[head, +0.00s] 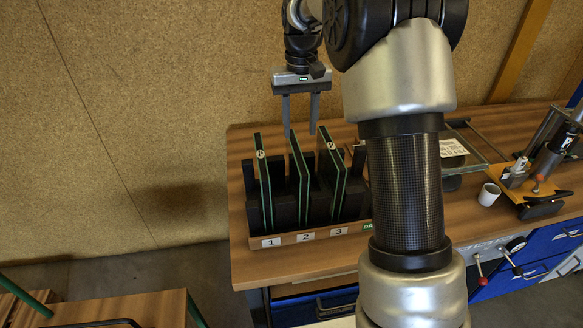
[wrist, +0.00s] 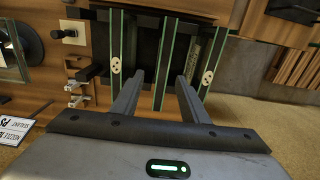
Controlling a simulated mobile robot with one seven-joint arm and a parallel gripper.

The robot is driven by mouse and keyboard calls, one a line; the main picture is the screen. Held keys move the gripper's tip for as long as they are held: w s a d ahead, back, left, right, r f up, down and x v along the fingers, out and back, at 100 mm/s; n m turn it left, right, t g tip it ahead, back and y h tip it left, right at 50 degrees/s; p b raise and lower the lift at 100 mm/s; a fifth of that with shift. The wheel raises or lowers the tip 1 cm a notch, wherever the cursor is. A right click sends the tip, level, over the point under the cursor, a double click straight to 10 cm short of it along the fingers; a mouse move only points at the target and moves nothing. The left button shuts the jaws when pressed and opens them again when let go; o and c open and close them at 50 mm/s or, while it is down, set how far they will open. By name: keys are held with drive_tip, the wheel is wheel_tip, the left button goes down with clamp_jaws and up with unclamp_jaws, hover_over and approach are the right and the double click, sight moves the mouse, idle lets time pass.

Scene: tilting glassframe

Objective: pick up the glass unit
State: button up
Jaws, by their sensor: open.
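Three glass units with dark faces and green edges stand upright in a slotted rack: the first (head: 263,185) in slot 1, the middle one (head: 300,175) in slot 2, the third (head: 338,180) in slot 3. My gripper (head: 300,131) is open and empty, fingers pointing down, around the top of the middle unit in the head view. In the wrist view the fingers of my gripper (wrist: 160,74) lie on either side of the middle unit (wrist: 164,60). Contact cannot be told. The outer units carry pale tags with two dark dots.
The rack (head: 290,239) stands at the left end of a wooden workbench (head: 290,262). A white mug (head: 489,194), a glass-topped frame with a label (head: 452,147) and a clamp fixture (head: 540,180) are on the right. My arm hides part of the bench.

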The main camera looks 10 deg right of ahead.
sight(299, 151)
wheel_tip(299, 151, down, 11)
drive_tip(key=shift+f, duration=0.1)
drive_tip(key=f, duration=0.4)
drive_tip(key=f+p, duration=0.1)
drive_tip(key=f, duration=0.1)
drive_tip(key=shift+w+a, duration=0.25)
drive_tip(key=shift+a, duration=0.1)
clamp_jaws()
drive_tip(key=shift+w+r, duration=0.1)
drive_tip(key=shift+r, duration=0.05)
idle(1.0)
